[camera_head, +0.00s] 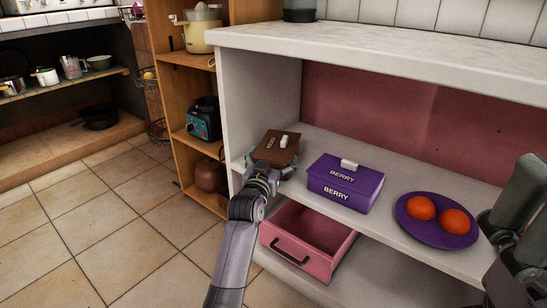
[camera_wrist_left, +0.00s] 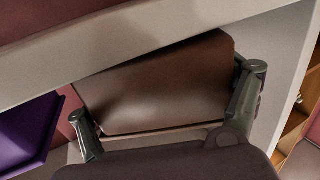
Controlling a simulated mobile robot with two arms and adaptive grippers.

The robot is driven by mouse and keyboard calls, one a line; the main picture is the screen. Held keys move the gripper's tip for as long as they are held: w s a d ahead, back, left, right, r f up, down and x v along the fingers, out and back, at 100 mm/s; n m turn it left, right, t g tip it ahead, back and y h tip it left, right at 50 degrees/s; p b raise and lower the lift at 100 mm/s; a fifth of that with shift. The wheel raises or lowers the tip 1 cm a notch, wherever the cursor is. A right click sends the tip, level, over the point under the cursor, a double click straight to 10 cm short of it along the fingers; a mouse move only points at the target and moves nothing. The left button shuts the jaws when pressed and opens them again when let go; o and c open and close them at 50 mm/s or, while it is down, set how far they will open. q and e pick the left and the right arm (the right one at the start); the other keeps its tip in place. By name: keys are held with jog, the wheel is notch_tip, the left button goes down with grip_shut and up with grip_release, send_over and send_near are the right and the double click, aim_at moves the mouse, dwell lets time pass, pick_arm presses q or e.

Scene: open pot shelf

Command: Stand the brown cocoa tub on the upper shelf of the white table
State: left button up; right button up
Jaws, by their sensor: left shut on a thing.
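The brown cocoa tub (camera_head: 277,146) is a dark brown box with a small white piece on top. It is at the left end of the white table's upper shelf (camera_head: 392,210), close to the front edge. My left gripper (camera_head: 266,168) is shut on its near side. In the left wrist view the brown tub (camera_wrist_left: 165,82) lies between the two fingers. I cannot tell whether its base touches the shelf. My right gripper (camera_head: 514,218) is partly in view at the right edge, and its opening is unclear.
A purple BERRY box (camera_head: 345,185) stands right of the tub. A purple plate (camera_head: 437,237) with two oranges (camera_head: 421,208) is further right. A pink drawer-like bin (camera_head: 308,240) sits below. The table's left side wall (camera_head: 262,95) and top (camera_head: 390,50) are close to the tub.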

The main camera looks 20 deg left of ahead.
pick_arm(q)
jog(key=shift+f, duration=0.1)
jog(key=o, duration=1.3)
jog(key=shift+c, duration=0.2)
jog(key=shift+o, duration=0.2)
